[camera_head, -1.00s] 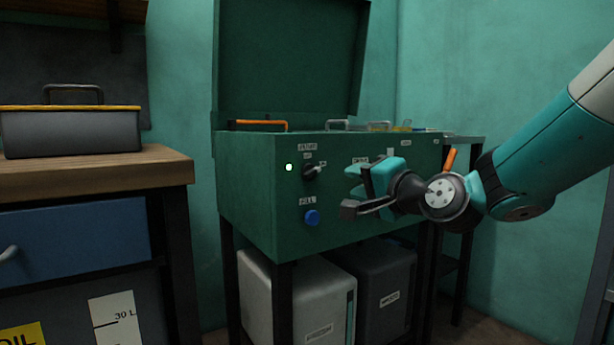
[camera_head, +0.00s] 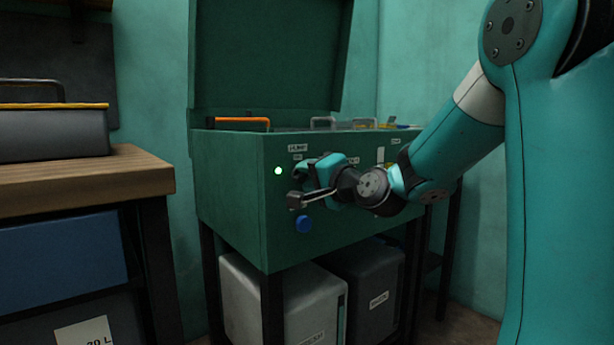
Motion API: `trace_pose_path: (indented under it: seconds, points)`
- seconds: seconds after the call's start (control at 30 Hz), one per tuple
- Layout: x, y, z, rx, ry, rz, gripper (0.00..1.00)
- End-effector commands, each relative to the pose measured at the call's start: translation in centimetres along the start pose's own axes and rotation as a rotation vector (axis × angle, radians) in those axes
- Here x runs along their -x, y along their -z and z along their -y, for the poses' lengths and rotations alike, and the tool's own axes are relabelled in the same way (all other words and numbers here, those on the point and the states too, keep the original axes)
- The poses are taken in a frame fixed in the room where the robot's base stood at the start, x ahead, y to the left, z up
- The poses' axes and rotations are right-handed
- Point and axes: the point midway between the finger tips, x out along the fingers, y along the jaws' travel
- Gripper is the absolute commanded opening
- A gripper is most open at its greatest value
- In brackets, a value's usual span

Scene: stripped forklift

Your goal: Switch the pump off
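The green cabinet (camera_head: 232,200) has a panel with a label that seems to read PUMP (camera_head: 298,148). A small indicator lamp (camera_head: 278,171) left of the switch position glows pale green. My gripper (camera_head: 299,185) is in front of the panel at the pump switch, its fingers apart, one above the other. The dark rotary pump switch is mostly or wholly hidden behind the fingers. I cannot tell its setting or whether the fingers touch it. A blue button (camera_head: 303,224) sits just below the gripper.
The cabinet lid (camera_head: 270,55) stands open. Orange (camera_head: 242,122) and grey (camera_head: 335,123) handles show at the cabinet top. A wooden workbench (camera_head: 85,184) with a grey toolbox (camera_head: 50,133) stands left. Two bins (camera_head: 270,295) (camera_head: 374,290) stand beneath the cabinet. My arm fills the right side.

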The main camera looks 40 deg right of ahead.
Motion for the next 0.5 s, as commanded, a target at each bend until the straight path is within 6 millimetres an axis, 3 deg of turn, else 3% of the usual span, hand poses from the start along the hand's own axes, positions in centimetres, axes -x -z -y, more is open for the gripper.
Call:
trace_pose_path:
  seconds: [0.03,0.2,0.5]
  points:
    - [0.0,-0.03,0.02,0.0,0.0,0.001,0.36]
    - [-0.01,-0.08,0.03,0.0,0.0,0.001,0.0]
    - [-0.01,-0.17,-0.01,0.015,0.0,0.003,0.0]
